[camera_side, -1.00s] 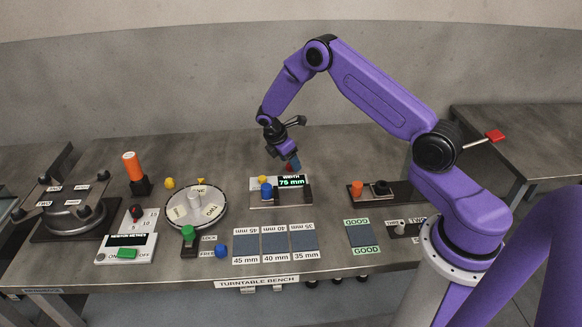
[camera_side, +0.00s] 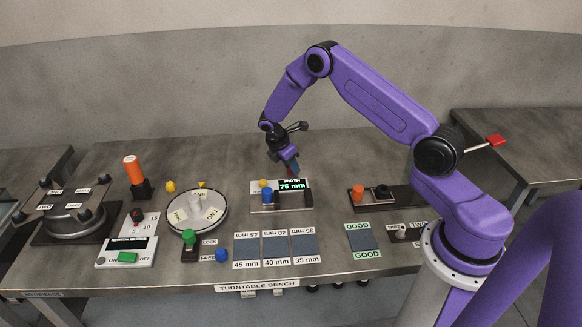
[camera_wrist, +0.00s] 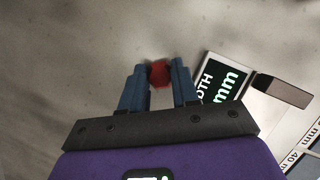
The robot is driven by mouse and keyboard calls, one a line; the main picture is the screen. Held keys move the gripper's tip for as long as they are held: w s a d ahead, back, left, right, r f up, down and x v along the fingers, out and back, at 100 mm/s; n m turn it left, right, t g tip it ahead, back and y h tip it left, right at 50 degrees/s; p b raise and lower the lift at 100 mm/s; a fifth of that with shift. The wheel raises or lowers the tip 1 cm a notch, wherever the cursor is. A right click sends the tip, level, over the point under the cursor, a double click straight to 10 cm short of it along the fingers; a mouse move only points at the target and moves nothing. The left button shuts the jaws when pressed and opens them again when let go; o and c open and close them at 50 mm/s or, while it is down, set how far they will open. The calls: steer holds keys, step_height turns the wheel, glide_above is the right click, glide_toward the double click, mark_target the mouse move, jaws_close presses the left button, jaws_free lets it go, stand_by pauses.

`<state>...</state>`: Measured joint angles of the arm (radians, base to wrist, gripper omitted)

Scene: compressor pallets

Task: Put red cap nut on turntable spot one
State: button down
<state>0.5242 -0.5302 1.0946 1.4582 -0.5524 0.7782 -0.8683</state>
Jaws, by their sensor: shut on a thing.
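The red cap nut (camera_wrist: 159,74) is between the blue fingertips of my gripper (camera_wrist: 158,80) in the wrist view. My gripper is shut on it. In the side view my gripper (camera_side: 292,170) is above the bench, just behind the width gauge, and the nut there is too small to make out clearly. The round pale turntable (camera_side: 183,226) is left of the gripper, apart from it. A label that seems to read ONE is on its far side, and TWO is on its right.
The width gauge (camera_side: 292,185) shows 75 mm, with blue and yellow pieces at its left. An orange cylinder (camera_side: 134,170) stands behind the turntable's left. Dark size pads (camera_side: 275,246) lie right of these.

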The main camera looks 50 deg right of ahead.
steer(key=shift+r, duration=0.4)
step_height(320, 180, up, 2)
steer(key=shift+s+r, duration=0.1)
steer(key=shift+r, duration=0.1)
steer(key=s+a+r, duration=0.3)
steer(key=s+r, duration=0.6)
steer(key=s, duration=0.4)
steer(key=shift+s+a+r, duration=0.2)
steer(key=shift+a, duration=0.05)
